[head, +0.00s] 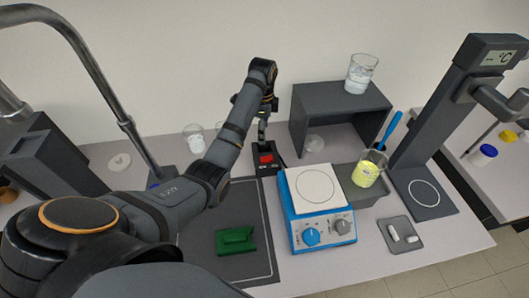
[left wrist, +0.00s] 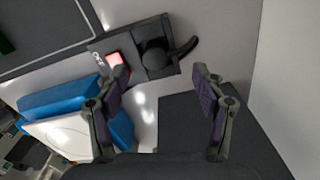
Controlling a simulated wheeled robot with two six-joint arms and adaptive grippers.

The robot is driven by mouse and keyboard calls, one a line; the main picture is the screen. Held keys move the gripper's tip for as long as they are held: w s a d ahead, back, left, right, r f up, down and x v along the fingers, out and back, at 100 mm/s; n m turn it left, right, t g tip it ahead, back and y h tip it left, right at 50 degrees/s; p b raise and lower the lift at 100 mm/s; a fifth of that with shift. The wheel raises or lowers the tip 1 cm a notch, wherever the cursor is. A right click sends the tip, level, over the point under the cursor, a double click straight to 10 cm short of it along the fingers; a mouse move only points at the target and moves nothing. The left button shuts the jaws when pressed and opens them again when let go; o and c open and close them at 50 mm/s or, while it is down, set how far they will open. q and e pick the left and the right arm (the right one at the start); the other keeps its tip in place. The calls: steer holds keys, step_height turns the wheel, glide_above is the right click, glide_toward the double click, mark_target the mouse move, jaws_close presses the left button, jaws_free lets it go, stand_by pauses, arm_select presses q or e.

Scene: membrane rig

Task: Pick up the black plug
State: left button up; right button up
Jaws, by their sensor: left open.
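The black plug (left wrist: 153,56) sits upright in a dark power strip (left wrist: 101,46) in the left wrist view, with a short black cord curving off to the right. A lit red switch (left wrist: 117,63) is beside it on the strip. My left gripper (left wrist: 158,76) is open, its two fingers spread to either side below the plug in the picture, with nothing between them. In the head view my left gripper (head: 262,138) hangs over the far end of the power strip (head: 271,168) and hides the plug. My right gripper is not in view.
A blue hotplate stirrer (head: 315,210) stands to the right of the strip. A dark shelf (head: 335,115) with a beaker (head: 361,73) on top is behind it. A dark mat with a green block (head: 235,241) lies in front.

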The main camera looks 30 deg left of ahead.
mark_target(264, 147)
arm_select(q)
steer(key=shift+d+f, duration=0.1)
steer(key=shift+f, duration=0.05)
step_height(264, 147, down, 5)
steer(key=b, duration=0.4)
steer(key=shift+d+r, duration=0.15)
steer(key=shift+r, duration=0.15)
steer(key=shift+c, duration=0.5)
steer(key=c, duration=1.1)
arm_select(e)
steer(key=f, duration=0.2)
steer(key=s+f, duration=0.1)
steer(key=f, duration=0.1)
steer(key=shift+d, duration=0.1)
arm_select(q)
steer(key=shift+o, duration=0.2)
